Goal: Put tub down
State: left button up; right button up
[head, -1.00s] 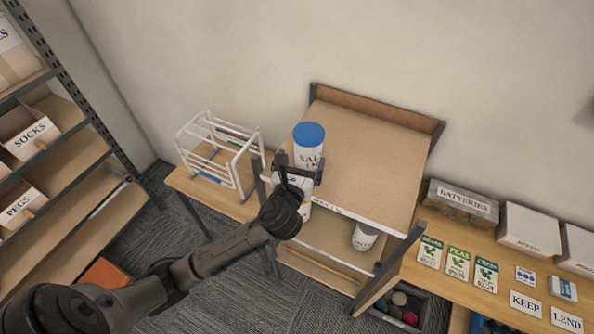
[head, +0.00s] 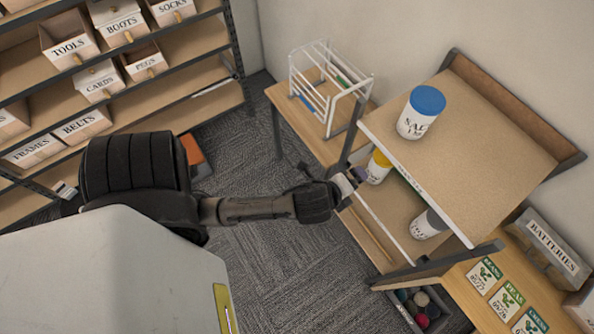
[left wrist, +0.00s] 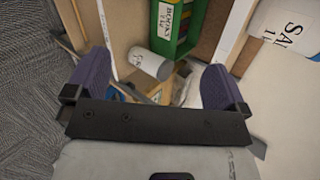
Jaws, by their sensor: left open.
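A white tub with a blue lid (head: 420,112) stands upright on the top shelf (head: 480,160) of the wooden rack, near its front left edge. Its lettering is partly readable, starting "SAL", and a white side with the same lettering shows at the upper right of the left wrist view (left wrist: 285,32). My left gripper (head: 350,184) is open and apart from the tub, lower and in front of the rack's left side. Its two purple-grey fingers (left wrist: 155,85) are spread with nothing held between them. My right gripper is not in view.
Below the top shelf are a yellow-lidded white tub (head: 377,168) and a tilted or lying grey-lidded tub (head: 428,225). A white wire rack (head: 328,90) stands on a table behind. A batteries box (head: 548,250) and seed packets are at right. Carpet is open at left.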

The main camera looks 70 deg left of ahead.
pick_arm(q)
jog(key=s+d+f+n+g+h, duration=0.2)
jog(key=s+d+f+n, duration=0.1)
jog(key=s+n, duration=0.3)
jog(key=s+d+f+n+g+h, duration=0.2)
jog(key=s+d+n+g, duration=0.1)
jog(key=s+n, duration=0.4)
jog(key=shift+s+f+n+g+h, duration=0.3)
jog(key=shift+s+f, duration=0.1)
jog(key=shift+s, duration=0.7)
dwell(0.8)
